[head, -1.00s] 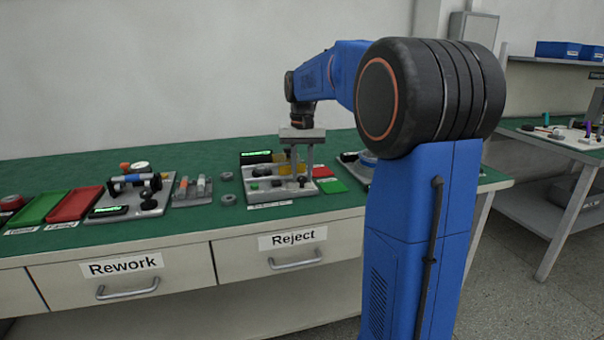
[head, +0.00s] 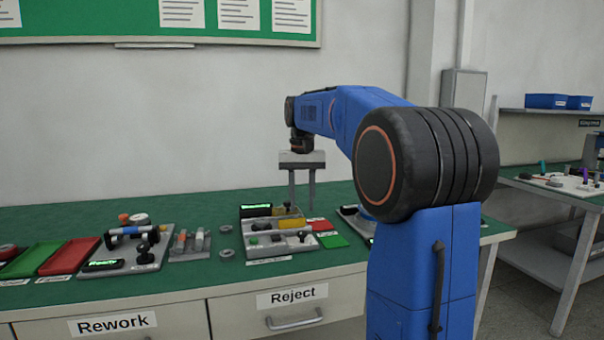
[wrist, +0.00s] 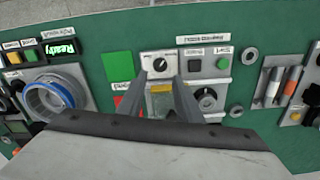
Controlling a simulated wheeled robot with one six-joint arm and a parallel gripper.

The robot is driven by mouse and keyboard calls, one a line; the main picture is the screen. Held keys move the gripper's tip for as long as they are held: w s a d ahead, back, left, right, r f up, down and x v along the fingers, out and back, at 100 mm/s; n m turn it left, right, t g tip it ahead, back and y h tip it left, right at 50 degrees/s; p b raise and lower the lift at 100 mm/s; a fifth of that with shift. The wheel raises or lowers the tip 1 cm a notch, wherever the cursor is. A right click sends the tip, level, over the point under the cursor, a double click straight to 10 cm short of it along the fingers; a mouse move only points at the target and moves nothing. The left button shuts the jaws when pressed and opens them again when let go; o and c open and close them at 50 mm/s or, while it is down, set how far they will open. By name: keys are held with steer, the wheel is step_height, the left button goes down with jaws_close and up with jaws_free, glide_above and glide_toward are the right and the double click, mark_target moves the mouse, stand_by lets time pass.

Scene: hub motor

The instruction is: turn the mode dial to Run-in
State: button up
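The test station (head: 270,252) is a grey panel on the green bench, with a dark display, a green button (head: 254,240) and black knobs. In the wrist view a small black dial with a white pointer line (wrist: 161,64) sits on a pale plate, just beyond the fingertips. A larger black knob (wrist: 206,100) is to the right of the fingers. I cannot read the labels, so which one is the mode dial is unclear. My gripper (head: 302,208) points down above the station, fingers apart and empty. It also shows in the wrist view (wrist: 165,80).
A yellow block (wrist: 161,88) lies between the fingers in the wrist view. A green square (head: 333,241) and a red square (head: 321,226) are right of the station. A parts rack (head: 190,246) and another fixture (head: 135,250) stand left. Space above the bench is clear.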

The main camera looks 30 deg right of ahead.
step_height(320, 180, up, 9)
stand_by(0.3)
stand_by(0.5)
steer(key=s+a+f+n+t, duration=0.1)
steer(key=s+a+f+n, duration=0.1)
steer(key=s+a+f, duration=0.5)
steer(key=s+a+f+n+t, duration=0.1)
steer(key=s+a+f, duration=0.25)
steer(key=s, duration=0.55)
steer(key=s+a+f+n+t, duration=0.1)
steer(key=s+a+f, duration=0.2)
steer(key=s+f, duration=0.4)
steer(key=s+a+f+n+t, duration=0.1)
steer(key=s+a+f, duration=0.1)
steer(key=s+f, duration=0.6)
step_height(320, 180, down, 3)
steer(key=shift+s+a+n+t, duration=0.25)
steer(key=shift+a+n+t, duration=0.15)
steer(key=shift+c, duration=0.3)
